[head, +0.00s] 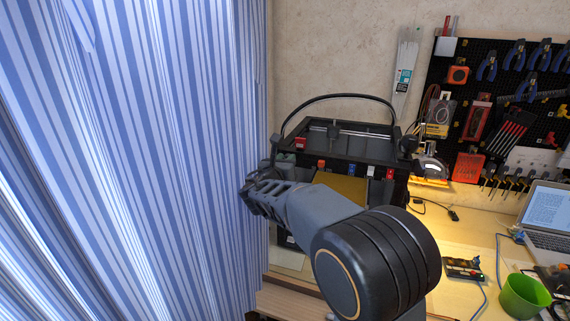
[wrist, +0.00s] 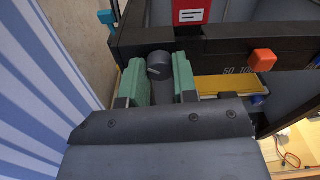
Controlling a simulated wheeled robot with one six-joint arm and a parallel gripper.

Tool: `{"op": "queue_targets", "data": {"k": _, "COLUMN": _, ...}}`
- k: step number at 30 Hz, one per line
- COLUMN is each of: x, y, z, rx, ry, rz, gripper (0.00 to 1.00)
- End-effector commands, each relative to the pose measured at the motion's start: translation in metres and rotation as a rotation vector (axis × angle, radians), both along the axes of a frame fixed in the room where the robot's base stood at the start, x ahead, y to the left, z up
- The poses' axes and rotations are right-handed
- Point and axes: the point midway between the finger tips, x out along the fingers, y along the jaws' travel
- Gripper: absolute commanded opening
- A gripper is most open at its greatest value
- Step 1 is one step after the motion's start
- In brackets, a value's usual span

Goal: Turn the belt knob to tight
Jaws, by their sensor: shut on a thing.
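The belt knob (wrist: 158,64) is a dark grey round knob with a pale mark on its face, on the black frame of the 3D printer (wrist: 222,46). In the wrist view my gripper (wrist: 160,72) has its two green finger pads on either side of the knob, and it is shut on it. In the head view my gripper (head: 264,190) is at the left front corner of the printer (head: 345,150), and it hides the knob there. I cannot read any tight marking beside the knob.
A blue striped curtain (head: 150,150) hangs close on the left of my gripper. To the right, the bench holds a green cup (head: 524,297) and a laptop (head: 548,218).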

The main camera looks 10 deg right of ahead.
Motion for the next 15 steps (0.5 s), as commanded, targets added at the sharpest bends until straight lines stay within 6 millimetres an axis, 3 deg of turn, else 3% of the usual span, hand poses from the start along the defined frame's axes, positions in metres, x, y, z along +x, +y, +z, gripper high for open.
{"op": "queue_targets", "data": {"k": 15, "x": 0.0004, "y": 0.0005, "z": -0.0061, "rx": 0.356, "ry": -0.241, "rz": 0.003, "gripper": 0.03}}
